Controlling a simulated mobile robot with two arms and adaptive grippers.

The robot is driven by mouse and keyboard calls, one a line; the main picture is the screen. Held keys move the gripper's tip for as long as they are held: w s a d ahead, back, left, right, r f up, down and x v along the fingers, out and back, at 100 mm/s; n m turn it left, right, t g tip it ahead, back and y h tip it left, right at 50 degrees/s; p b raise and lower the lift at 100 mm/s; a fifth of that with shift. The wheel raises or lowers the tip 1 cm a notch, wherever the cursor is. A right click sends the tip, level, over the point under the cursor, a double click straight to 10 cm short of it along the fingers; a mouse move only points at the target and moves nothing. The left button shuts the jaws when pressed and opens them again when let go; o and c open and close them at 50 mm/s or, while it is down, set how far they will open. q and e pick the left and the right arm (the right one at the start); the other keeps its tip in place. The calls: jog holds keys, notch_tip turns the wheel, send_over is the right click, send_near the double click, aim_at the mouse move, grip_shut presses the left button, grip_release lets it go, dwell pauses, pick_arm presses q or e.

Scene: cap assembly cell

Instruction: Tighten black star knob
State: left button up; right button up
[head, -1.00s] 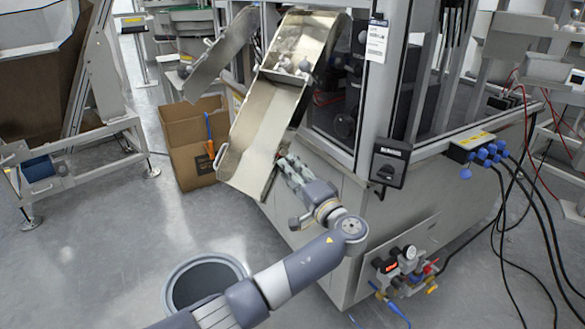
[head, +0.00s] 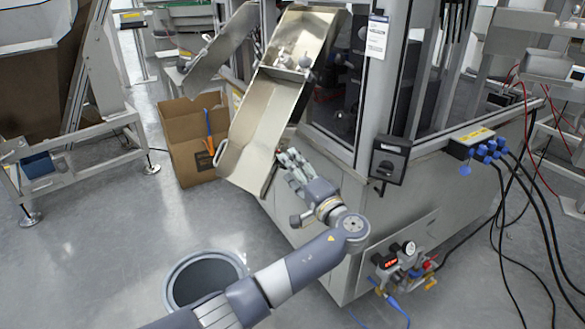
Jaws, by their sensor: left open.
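A metal chute (head: 262,115) slopes down from the machine cell. A small dark round knob (head: 305,62) shows at its right edge near the upper section; it is too small to tell whether it is star-shaped. My left gripper (head: 284,157) is beside the lower right edge of the chute, in front of the cell's base. Its fingers are apart and I see nothing between them. Whether it touches the chute I cannot tell. My right gripper is not in view.
A cardboard box (head: 190,160) stands on the floor left of the chute. A round bin (head: 173,285) stands below my left arm. A black switch box (head: 389,160) is on the cell's corner post. Pressure gauges (head: 403,265) sit low on the cell.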

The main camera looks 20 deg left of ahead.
pick_arm(q)
jog(key=v, duration=1.1)
jog(key=shift+d, duration=0.2)
jog(key=shift+o, duration=0.2)
jog(key=shift+s, duration=0.15)
